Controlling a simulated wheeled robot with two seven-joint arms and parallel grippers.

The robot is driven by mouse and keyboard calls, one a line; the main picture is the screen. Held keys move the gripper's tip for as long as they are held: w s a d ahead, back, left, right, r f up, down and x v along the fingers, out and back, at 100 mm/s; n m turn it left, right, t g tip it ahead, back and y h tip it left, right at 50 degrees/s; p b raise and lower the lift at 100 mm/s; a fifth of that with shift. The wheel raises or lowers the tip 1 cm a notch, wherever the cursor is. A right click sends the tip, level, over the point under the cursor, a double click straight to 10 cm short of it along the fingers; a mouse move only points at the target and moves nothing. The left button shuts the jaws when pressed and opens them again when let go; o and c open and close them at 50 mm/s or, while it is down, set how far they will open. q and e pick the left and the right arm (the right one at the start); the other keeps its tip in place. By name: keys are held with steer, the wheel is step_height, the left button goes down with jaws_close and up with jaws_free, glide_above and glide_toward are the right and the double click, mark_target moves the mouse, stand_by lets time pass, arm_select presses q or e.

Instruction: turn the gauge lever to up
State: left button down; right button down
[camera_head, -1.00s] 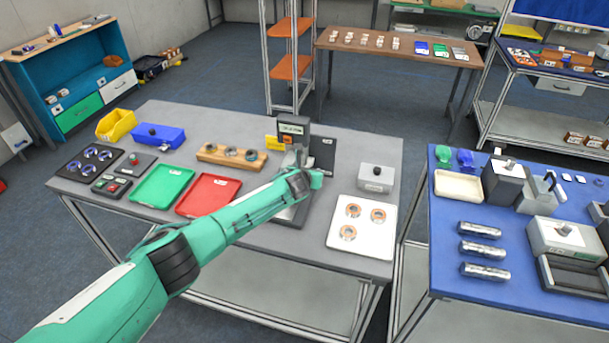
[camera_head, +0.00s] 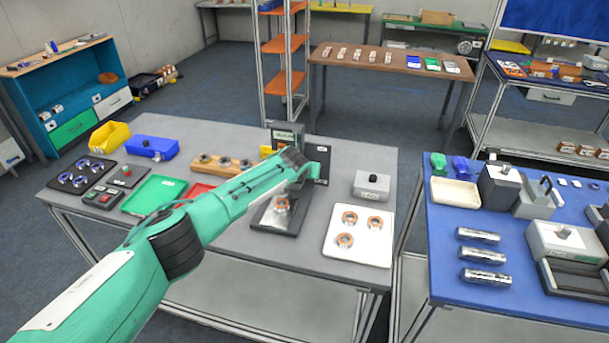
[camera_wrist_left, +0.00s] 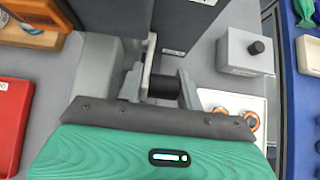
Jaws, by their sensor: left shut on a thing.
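The gauge (camera_head: 287,136) stands at the back of the grey table, with a dark upright body, a small display and a dark base plate (camera_head: 268,217). A copper-coloured ring part (camera_head: 281,204) sits on the base. My left gripper (camera_wrist_left: 160,87) is at the gauge, shut on the black grip of its lever (camera_wrist_left: 163,88) in the left wrist view. In the head view my left wrist covers the lever and the fingertips, so the lever's angle is hard to tell. My right gripper is not in view.
A blue table (camera_head: 440,255) stands at the right.

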arm_select(q)
steer(key=shift+s+d+r, duration=0.1)
steer(key=shift+d+r, duration=0.05)
steer(key=shift+d, duration=0.3)
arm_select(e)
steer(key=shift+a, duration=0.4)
arm_select(q)
steer(key=c, duration=1.1)
jaws_free()
steer(key=shift+d, duration=0.1)
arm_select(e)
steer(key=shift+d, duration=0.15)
arm_select(q)
steer(key=shift+a, duration=0.25)
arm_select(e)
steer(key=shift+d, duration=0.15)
arm_select(q)
steer(key=shift+b+v, duration=1.25)
steer(key=shift+v, duration=5.55)
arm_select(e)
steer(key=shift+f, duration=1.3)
